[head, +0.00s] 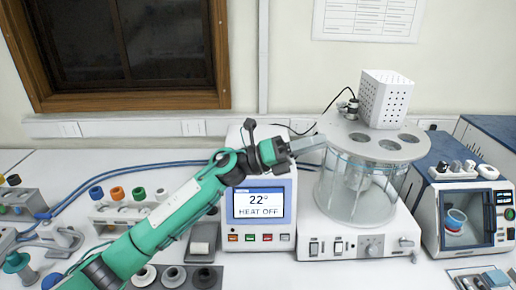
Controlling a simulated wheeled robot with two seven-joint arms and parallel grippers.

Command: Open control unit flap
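The white control unit (258,238) stands upright on the bench. Its lit screen (259,203) reads 22° and HEAT OFF, with a row of small coloured buttons below. I cannot make out a flap on it; my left arm crosses in front of its upper part. My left gripper (310,145) is in front of the unit's upper right side, pointing right toward the glass bath. Its fingers show side-on as one grey block, so I cannot tell whether they are open or shut or whether they touch anything. My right gripper is not in view.
The glass bath (360,190) on a white base stands close to the right of the unit. A small chamber with a glass door (467,215) stands at far right. A rack with coloured caps (118,213) and several sockets fill the left bench. Blue hoses run behind.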

